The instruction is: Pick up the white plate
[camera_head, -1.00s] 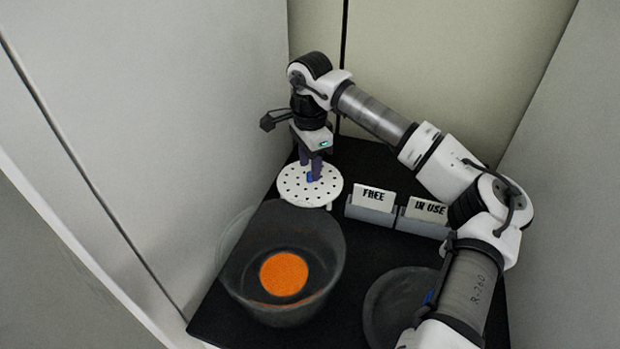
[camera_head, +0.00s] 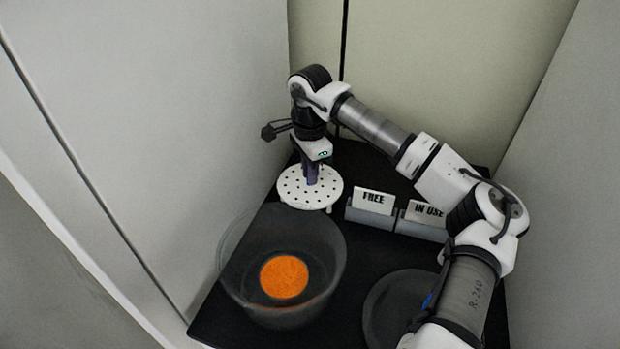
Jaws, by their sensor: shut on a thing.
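The white plate (camera_head: 292,191) is a round disc with many small holes. It is at the back left of the black table, behind a dark see-through bowl. My gripper (camera_head: 312,180) points straight down at the middle of the plate. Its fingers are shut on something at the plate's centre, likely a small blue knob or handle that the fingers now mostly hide. The plate looks level. I cannot tell whether it touches the table or its support.
The dark bowl (camera_head: 330,262) holds an orange disc (camera_head: 284,277). A "FREE" sign (camera_head: 373,201) and an "IN USE" sign (camera_head: 426,214) stand in grey holders right of the plate. A dark round lid or dish (camera_head: 385,305) lies front right. Walls close in the left, back and right.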

